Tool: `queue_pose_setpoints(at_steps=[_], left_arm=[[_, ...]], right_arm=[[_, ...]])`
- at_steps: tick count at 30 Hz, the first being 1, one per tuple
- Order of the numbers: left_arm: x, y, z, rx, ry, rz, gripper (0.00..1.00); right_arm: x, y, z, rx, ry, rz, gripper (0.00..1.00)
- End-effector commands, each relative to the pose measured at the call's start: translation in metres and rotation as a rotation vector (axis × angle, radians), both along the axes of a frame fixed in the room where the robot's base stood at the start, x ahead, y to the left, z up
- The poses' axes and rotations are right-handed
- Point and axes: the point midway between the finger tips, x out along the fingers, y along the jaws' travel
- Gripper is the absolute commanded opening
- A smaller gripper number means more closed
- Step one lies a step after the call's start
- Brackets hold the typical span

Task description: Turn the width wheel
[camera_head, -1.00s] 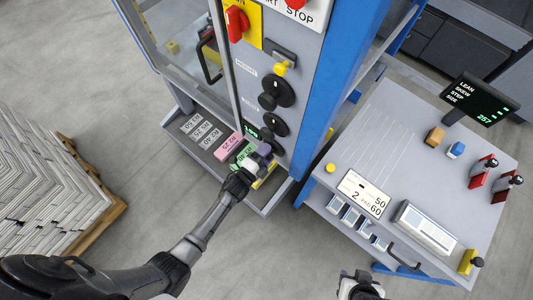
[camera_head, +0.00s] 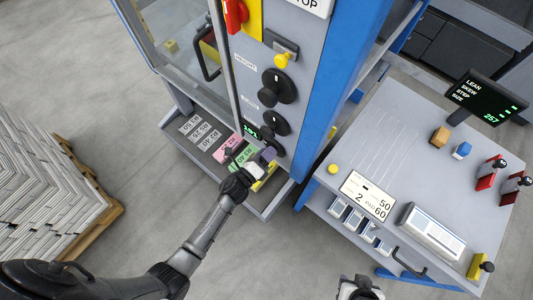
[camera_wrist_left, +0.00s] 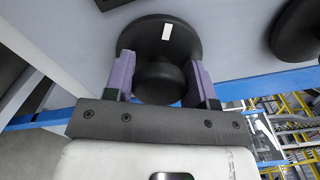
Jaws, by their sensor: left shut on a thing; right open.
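The width wheel (camera_head: 276,122) is the lower black wheel on the grey machine panel. In the left wrist view it is a black disc (camera_wrist_left: 150,35) with a white mark near its middle and a round knob. My left gripper (camera_head: 268,153) is shut on that knob, with its purple fingers (camera_wrist_left: 160,78) on either side. The inner faces of the fingers are hidden. A small green-digit display (camera_head: 251,131) sits left of the wheel; its reading is too small to be sure. My right gripper (camera_head: 361,287) is open at the bottom edge, away from the panel.
The height wheel (camera_head: 280,86) sits just above. A yellow knob (camera_head: 281,61) and a red switch (camera_head: 235,14) are higher up. Labelled cards, pink (camera_head: 227,149) and green (camera_head: 243,159) among them, lie below. A control table (camera_head: 405,150) stands right; a newspaper pallet (camera_head: 45,190) stands left.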

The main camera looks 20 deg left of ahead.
Motion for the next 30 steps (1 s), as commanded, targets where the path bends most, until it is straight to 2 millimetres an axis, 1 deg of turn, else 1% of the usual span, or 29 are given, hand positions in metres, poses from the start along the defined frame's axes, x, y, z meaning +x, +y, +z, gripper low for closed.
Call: queue_pose_setpoints(at_steps=[6,19,20,27,30], left_arm=[[-0.0005,0.0004,-0.0013,0.039,-0.008,0.001,0.27],[-0.0004,0.0003,-0.0010,0.045,-0.010,0.001,0.27],[-0.0003,0.0003,-0.0009,0.045,-0.010,0.001,0.52],[-0.0002,0.0001,-0.0004,0.044,-0.011,0.000,0.73],[-0.0001,0.0000,-0.0001,0.043,-0.012,0.000,0.73]], right_arm=[[-0.0001,-0.0021,-0.0026,-0.007,0.000,0.005,0.43],[0.0000,-0.0021,-0.0027,-0.008,0.000,0.005,0.43],[-0.0001,-0.0020,-0.0027,-0.007,0.000,0.004,0.43],[0.0000,-0.0005,-0.0025,-0.001,0.000,0.001,0.43],[0.0000,0.0001,-0.0024,0.000,0.000,0.000,0.43]])
